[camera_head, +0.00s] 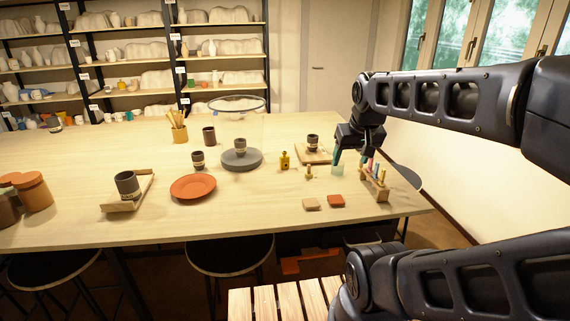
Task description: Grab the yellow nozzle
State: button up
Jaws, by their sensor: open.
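A small wooden rack (375,190) near the table's right end holds several thin coloured pieces. A yellow one, seemingly the yellow nozzle (382,176), stands upright at its near end; it is small and hard to make out. My gripper (350,158) points down above the table, just left of and behind the rack. Its teal-tipped fingers are apart, with nothing seen between them. It is not touching the yellow piece.
A pale green cup (337,170) stands close under my gripper. A dark cup (313,142) stands on a board behind.

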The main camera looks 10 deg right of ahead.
jog(key=shift+w, duration=0.1)
jog(key=n+g, duration=0.2)
jog(key=g, duration=0.3)
send_over(285, 155)
notch_tip(285, 155, down, 15)
jog(key=shift+w+r, duration=0.1)
jog(key=shift+w, duration=0.05)
jog(key=shift+w+a+f, duration=0.15)
jog(key=shift+w+f, duration=0.05)
jog(key=shift+f, duration=5.45)
jog(key=c, duration=1.1)
jog(key=shift+o, duration=0.2)
jog(key=shift+r, duration=0.1)
